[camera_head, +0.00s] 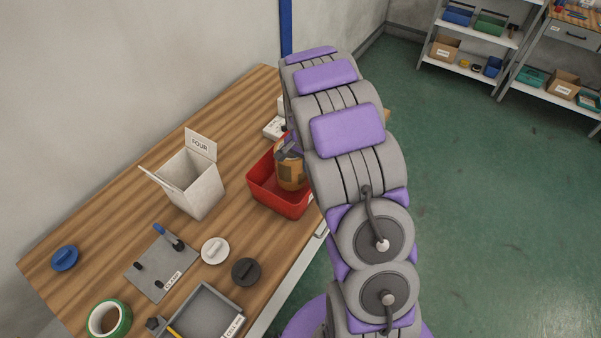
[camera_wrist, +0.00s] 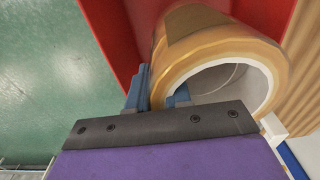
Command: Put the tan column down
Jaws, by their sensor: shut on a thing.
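The tan column (camera_head: 291,178) is an orange-tan hollow cylinder with a darker patch on its side. In the head view it stands within the red bin (camera_head: 265,194), partly hidden by my arm. My gripper (camera_head: 288,150) is at its top and shut on its wall. In the wrist view the column (camera_wrist: 190,38) shows its open end and pale inside. One blue finger of my gripper (camera_wrist: 158,94) is outside the wall and the other is inside the hollow. The red bin (camera_wrist: 108,32) is behind it. Whether the column touches the bin floor is hidden.
A white box labelled FOUR (camera_head: 193,185) stands left of the bin. A grey plate (camera_head: 155,268), white disc (camera_head: 215,251), black disc (camera_head: 246,271), blue disc (camera_head: 65,258), green tape roll (camera_head: 109,318) and grey tray (camera_head: 207,312) lie on the wooden table (camera_head: 105,238). Shelves (camera_head: 485,40) stand far right.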

